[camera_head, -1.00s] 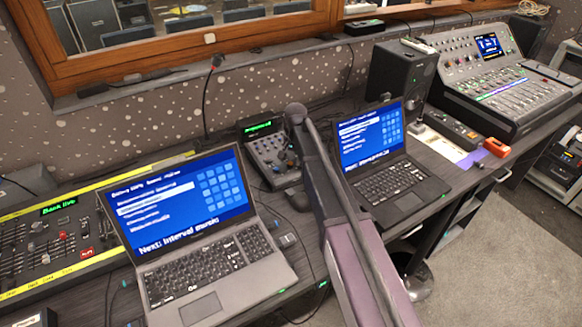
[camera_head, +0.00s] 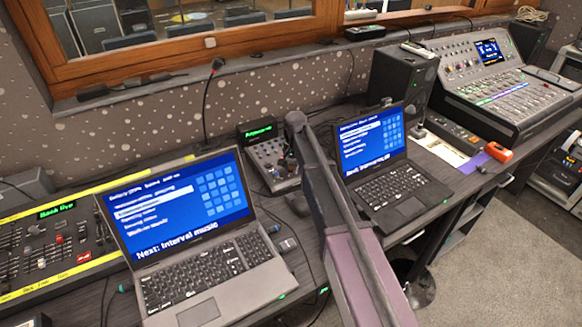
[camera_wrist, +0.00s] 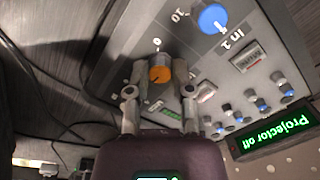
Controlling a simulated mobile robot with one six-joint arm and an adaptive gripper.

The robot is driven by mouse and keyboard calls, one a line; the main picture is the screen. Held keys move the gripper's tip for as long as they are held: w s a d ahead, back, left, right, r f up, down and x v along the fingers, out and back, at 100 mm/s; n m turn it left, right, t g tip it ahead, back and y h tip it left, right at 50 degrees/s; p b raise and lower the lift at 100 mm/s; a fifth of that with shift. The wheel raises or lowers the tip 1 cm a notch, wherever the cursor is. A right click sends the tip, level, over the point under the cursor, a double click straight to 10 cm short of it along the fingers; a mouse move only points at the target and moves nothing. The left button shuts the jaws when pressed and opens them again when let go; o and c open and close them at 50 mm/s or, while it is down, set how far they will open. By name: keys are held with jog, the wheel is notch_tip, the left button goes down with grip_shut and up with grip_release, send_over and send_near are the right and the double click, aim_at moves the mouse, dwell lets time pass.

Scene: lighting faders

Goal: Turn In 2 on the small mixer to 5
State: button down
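The small mixer (camera_head: 268,155) stands against the wall between the two laptops, partly hidden behind my arm in the head view. In the wrist view its grey panel (camera_wrist: 112,68) appears upside down. A blue-capped knob (camera_wrist: 211,19) sits by the label "In 1". An orange-capped knob (camera_wrist: 160,75) is beside it, with a "0" mark near it; its own label is hidden. My gripper (camera_wrist: 161,72) has a finger on each side of the orange knob, and the dark pads appear closed against it. The mixer's green display (camera_wrist: 265,127) reads "Projector off".
A large laptop (camera_head: 205,275) stands left of the mixer and a smaller laptop (camera_head: 385,187) right of it. A gooseneck microphone (camera_head: 217,64) rises behind. A black speaker (camera_head: 400,80) and a large mixer (camera_head: 505,95) stand farther right. Cables lie on the desk.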

jog(key=shift+n, duration=0.3)
jog(key=n, duration=0.4)
jog(key=shift+s, duration=0.1)
jog(key=n, duration=0.5)
jog(key=shift+a+h, duration=0.1)
jog(key=shift+h, duration=0.3)
jog(key=n, duration=0.4)
jog(key=shift+s+n, duration=0.1)
jog(key=shift+n, duration=0.3)
jog(key=n, duration=0.4)
jog(key=shift+t, duration=0.3)
jog(key=shift+n, duration=0.3)
jog(key=c, duration=0.5)
grip_release()
